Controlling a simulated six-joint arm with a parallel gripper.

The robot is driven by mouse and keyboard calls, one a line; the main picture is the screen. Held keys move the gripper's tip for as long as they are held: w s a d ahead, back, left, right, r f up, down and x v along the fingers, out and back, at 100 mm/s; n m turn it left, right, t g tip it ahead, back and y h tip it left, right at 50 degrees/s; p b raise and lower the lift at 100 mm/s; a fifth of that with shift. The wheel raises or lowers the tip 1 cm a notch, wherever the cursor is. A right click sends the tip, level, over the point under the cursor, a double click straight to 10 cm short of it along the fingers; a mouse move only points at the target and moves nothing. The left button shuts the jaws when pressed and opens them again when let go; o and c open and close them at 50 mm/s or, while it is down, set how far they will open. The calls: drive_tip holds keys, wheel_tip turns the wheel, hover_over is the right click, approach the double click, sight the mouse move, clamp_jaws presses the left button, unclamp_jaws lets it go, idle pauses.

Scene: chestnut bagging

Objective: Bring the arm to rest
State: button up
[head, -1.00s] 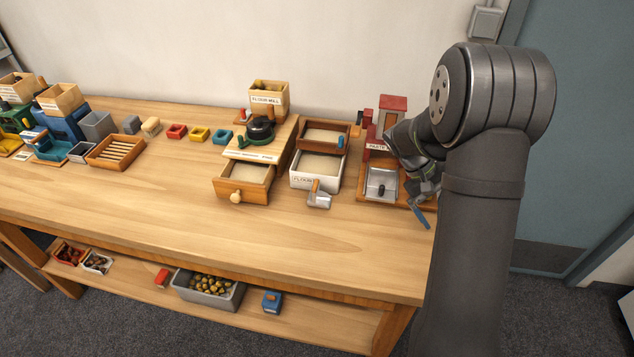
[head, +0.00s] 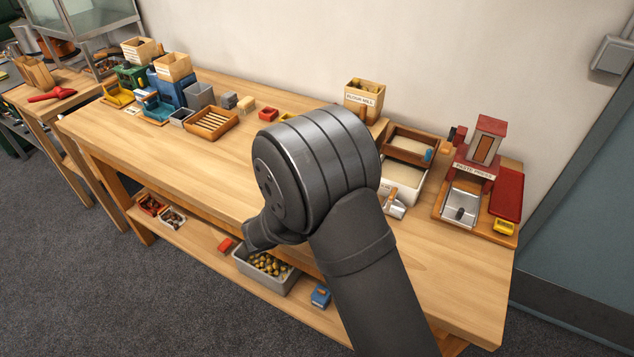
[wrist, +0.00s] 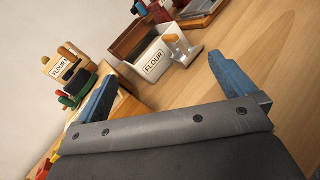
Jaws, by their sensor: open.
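My gripper shows in the wrist view (wrist: 168,85). Its two blue fingers are wide apart with nothing between them. Past the fingers stand the white flour box (wrist: 155,60) with a scoop (wrist: 180,48) at its side and the flour mill (wrist: 68,70). In the head view my arm crosses the middle of the workbench and hides part of its top. The gripper itself is hidden behind my arm there.
The workbench (head: 440,265) holds the red pasta press (head: 478,168) at right, a slatted wooden tray (head: 210,122) and several small boxes at left. A grey bin of chestnuts (head: 262,280) and a blue box (head: 320,296) sit on the lower shelf. The bench's front right top is clear.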

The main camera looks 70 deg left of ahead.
drive_tip(key=s+d+f+n+g+y, duration=0.25)
drive_tip(key=s+n+y, duration=0.3)
drive_tip(key=s, duration=0.55)
drive_tip(key=s+d+f+n+g+y, duration=0.2)
drive_tip(key=s+f+n+y, duration=0.15)
drive_tip(key=s+n, duration=0.45)
drive_tip(key=w+a, duration=0.1)
drive_tip(key=a, duration=0.1)
drive_tip(key=w+a+m, duration=0.1)
drive_tip(key=w+a, duration=0.1)
drive_tip(key=w+a+r+m, duration=0.1)
drive_tip(key=a, duration=0.1)
drive_tip(key=shift+w+a, duration=0.4)
drive_tip(key=v, duration=1)
drive_tip(key=shift+f, duration=0.1)
